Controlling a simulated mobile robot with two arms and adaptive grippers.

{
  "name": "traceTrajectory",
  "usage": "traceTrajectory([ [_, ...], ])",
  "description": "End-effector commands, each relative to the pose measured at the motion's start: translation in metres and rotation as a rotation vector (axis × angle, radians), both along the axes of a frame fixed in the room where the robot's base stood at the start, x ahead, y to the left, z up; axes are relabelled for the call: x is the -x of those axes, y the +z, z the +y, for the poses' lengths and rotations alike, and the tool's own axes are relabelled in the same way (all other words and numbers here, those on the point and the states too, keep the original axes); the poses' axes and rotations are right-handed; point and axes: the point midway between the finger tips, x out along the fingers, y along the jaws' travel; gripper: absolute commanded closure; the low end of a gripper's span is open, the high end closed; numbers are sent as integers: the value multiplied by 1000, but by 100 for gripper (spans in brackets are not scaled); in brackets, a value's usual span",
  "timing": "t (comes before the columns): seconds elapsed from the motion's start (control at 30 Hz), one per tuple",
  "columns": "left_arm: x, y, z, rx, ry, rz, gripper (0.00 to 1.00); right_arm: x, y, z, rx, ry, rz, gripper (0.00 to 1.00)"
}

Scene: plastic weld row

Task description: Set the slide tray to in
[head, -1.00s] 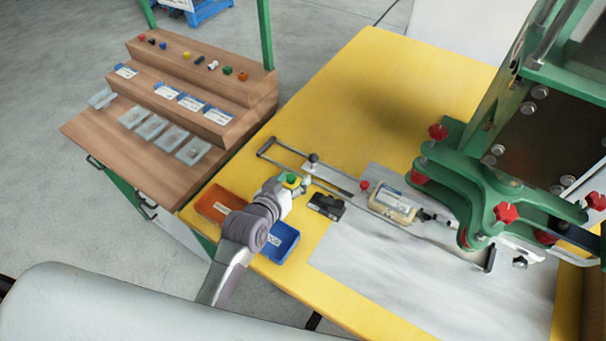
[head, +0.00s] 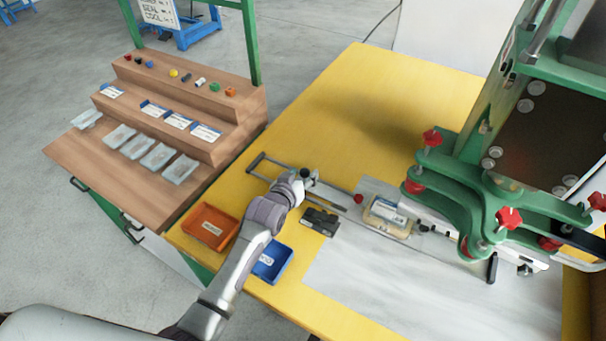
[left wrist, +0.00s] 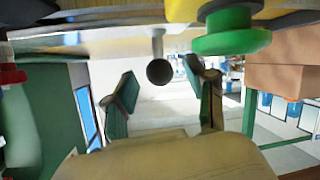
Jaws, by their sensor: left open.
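The slide tray on the yellow table has a metal loop handle (head: 268,163), rails, and a dark ball knob (head: 305,173). A pale block with a label (head: 388,214) sits on its right part, beside the green press. My left gripper (head: 307,182) is at the knob, and its fingers are small and partly hidden in the head view. In the left wrist view the left gripper (left wrist: 162,92) is open, with two green-padded fingers apart. The ball knob (left wrist: 159,72) on its stem shows between them, with no clear contact. My right gripper is not in view.
The green press (head: 470,190) with red knobs stands at the right. A black device (head: 320,221) lies just in front of the rails. An orange bin (head: 209,229) and a blue bin (head: 271,262) are beside my left arm. The back of the table is clear.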

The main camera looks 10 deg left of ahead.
Motion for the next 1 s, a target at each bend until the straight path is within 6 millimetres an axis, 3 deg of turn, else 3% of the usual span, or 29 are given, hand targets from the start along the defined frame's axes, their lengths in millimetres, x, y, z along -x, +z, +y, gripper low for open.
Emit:
traceTrajectory([
  [0.4,-7,-3,-2,0,0,0,44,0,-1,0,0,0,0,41],
  [0.73,-7,-3,-2,0,0,0,99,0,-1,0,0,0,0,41],
  [1.0,-7,-3,-2,0,0,0,100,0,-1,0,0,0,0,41],
])
